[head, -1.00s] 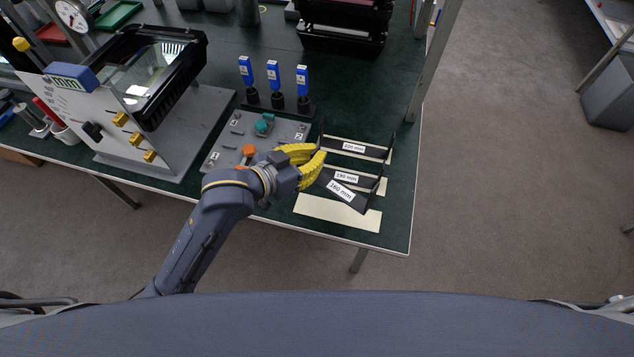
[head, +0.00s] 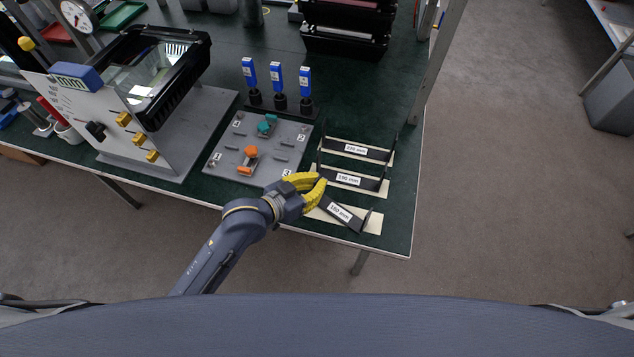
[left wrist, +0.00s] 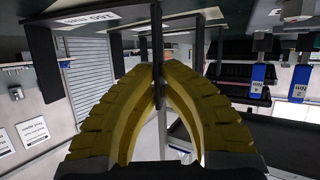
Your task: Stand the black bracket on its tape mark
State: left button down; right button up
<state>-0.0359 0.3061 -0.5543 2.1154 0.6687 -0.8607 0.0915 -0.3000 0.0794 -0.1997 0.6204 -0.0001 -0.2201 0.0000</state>
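The black bracket labelled 160 mm (head: 340,212) is over the front cream tape mark (head: 371,226), turned at an angle to it. I cannot tell whether it touches the table. My left gripper (head: 321,188) is at the bracket's left end. In the left wrist view its yellow fingers (left wrist: 159,82) close together on a thin dark upright plate, which appears to be the bracket's end. The fingers hide part of that end. My right gripper is not in view.
Behind it, the 190 mm bracket (head: 347,180) and another black bracket (head: 355,149) stand on their own tape marks. A grey plate with orange and teal clamps (head: 225,160) is to the left. Blue-tagged posts (head: 276,78) stand behind. The table's front edge is close.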

pick_arm(q)
jog(key=shift+f, duration=0.15)
jog(key=c, duration=1.6)
grip_release()
jog(key=v, duration=1.2)
